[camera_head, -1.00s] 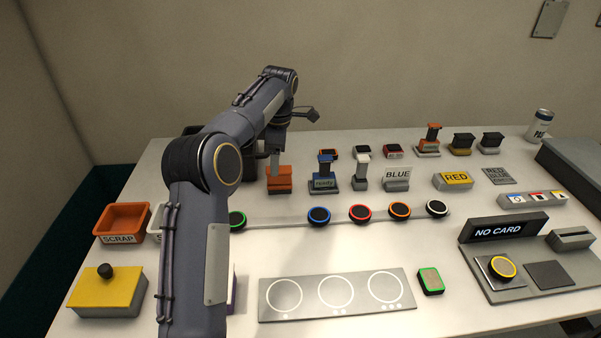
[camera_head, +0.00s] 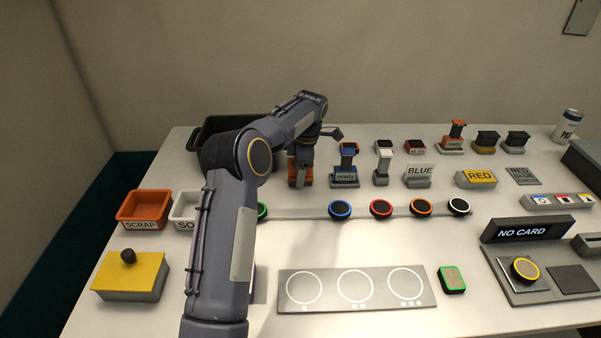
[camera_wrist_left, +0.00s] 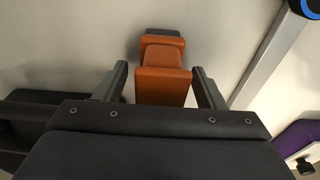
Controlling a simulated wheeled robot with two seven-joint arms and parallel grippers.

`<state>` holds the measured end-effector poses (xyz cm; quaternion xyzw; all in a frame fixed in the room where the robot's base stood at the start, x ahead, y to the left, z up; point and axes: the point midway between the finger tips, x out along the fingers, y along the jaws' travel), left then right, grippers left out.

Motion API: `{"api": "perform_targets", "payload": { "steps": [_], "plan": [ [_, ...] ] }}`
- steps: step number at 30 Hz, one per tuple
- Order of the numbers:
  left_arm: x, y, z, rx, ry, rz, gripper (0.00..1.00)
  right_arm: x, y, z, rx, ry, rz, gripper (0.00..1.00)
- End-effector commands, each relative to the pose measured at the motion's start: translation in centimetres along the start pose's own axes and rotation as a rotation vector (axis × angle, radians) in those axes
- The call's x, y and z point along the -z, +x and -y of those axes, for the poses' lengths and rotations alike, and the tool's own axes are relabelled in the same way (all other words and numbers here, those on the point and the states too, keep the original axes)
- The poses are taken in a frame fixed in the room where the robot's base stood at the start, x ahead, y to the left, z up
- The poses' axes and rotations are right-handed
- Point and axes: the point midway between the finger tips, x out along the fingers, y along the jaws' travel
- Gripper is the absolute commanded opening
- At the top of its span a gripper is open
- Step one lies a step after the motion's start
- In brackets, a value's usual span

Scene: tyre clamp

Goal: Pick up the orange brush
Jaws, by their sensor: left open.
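The orange brush (camera_head: 306,181) stands on the table left of the blue-topped holder, partly hidden by my left gripper (camera_head: 300,160). In the left wrist view the orange brush (camera_wrist_left: 163,85) has an orange block nearest and a dark part at its far end. My left gripper (camera_wrist_left: 160,70) is open, with one finger on each side of the brush. A gap shows between the brush and each finger. My right gripper is in neither view.
A blue-topped holder (camera_head: 345,180) stands close on the right. A dark bin (camera_head: 212,128) is behind my left arm. The orange scrap tray (camera_head: 144,206) and yellow box (camera_head: 130,278) are at left. A row of coloured round pucks (camera_head: 381,208) lies in front.

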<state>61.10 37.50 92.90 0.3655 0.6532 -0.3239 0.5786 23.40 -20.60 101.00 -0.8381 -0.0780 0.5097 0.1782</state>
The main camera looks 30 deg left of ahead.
Motion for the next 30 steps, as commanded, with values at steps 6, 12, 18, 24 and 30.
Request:
{"api": "perform_targets", "payload": {
  "steps": [6, 12, 18, 24, 30],
  "plan": [
    [0.0, 0.0, 0.0, 0.0, 0.0, 0.0, 0.49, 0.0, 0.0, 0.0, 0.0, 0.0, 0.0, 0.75],
    [0.0, 0.0, 0.0, 0.0, 0.0, 0.001, 0.23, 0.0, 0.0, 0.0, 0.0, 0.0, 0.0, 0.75],
    [0.0, -0.1, 0.0, -0.001, 0.0, 0.001, 0.1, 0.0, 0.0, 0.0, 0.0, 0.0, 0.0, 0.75],
    [0.0, -0.3, 0.0, -0.002, 0.0, 0.001, 0.1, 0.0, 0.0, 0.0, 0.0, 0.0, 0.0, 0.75],
    [0.2, -2.1, -0.1, -0.004, -0.001, 0.002, 0.1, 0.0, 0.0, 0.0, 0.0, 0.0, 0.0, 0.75]
  ]
}}
